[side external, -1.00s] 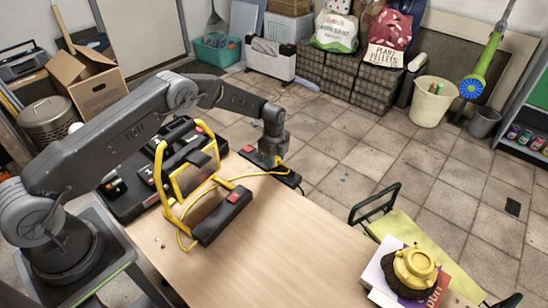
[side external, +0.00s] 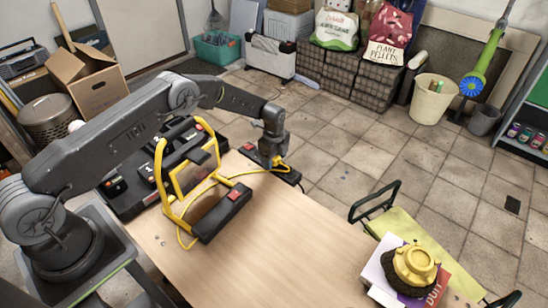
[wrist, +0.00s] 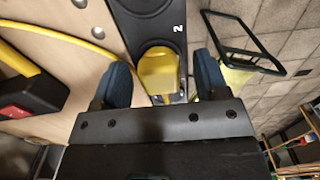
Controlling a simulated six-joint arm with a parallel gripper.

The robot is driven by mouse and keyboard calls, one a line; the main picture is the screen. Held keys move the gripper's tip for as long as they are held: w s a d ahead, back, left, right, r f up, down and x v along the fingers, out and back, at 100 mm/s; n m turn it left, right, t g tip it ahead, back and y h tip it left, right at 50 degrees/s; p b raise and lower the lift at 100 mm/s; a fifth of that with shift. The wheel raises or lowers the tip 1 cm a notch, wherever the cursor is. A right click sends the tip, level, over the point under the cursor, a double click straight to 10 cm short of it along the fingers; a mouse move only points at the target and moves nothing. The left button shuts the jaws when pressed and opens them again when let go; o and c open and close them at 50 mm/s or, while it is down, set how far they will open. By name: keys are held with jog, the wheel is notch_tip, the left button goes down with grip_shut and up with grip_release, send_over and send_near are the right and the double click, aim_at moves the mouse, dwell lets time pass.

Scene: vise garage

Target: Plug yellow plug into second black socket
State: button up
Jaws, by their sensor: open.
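The yellow plug (wrist: 158,72) stands between my open fingers in the wrist view, with a gap on each side. It sits at a round socket of the black socket strip (wrist: 148,8), beside a white mark that looks like a sideways 2. I cannot tell whether its pins are fully in. In the side view the plug (side external: 279,163) shows at the foot of my gripper (side external: 268,161), over the strip (side external: 291,178) near the table's back edge. A yellow cable (wrist: 60,38) runs left to the black-and-yellow work light (side external: 186,180).
The middle of the wooden table (side external: 270,245) is clear. Tiled floor lies beyond the strip.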

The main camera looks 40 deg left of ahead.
notch_tip(320, 180, up, 14)
dwell(0.6)
jog(key=s+d+r+n+t, duration=0.1)
jog(key=s+r+n, duration=0.3)
jog(key=s+r, duration=0.6)
jog(key=s+d+r+n+t, duration=0.15)
jog(key=s+r+n, duration=0.35)
jog(key=r, duration=0.8)
jog(key=s+r+n+t, duration=0.1)
jog(key=s+n+t, duration=0.2)
jog(key=s+n, duration=0.6)
jog(key=s+d, duration=0.1)
jog(key=s, duration=1.3)
jog(key=shift+r, duration=0.2)
